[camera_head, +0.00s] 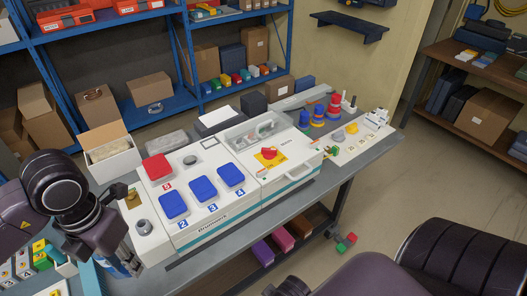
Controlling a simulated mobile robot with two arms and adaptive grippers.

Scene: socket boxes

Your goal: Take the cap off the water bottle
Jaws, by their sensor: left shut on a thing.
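My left gripper (129,264) points down at the lower left, beside the front left corner of the white socket box panel. It is shut on a small bluish thing that is mostly hidden by the fingers and wrist. I cannot make out a whole water bottle or its cap; whether the held thing is the bottle cannot be told. My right arm comes in from the lower right. A dark part at the bottom edge may be my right gripper (289,288), but its fingers do not show.
The white panel (214,212) with red and blue covers fills the workbench middle. A white unit (292,172) with a red knob adjoins it. An open carton (123,164) stands at its left. Coloured rings on pegs (319,118) stand at the back right. Colourful boxes (25,262) crowd the lower left.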

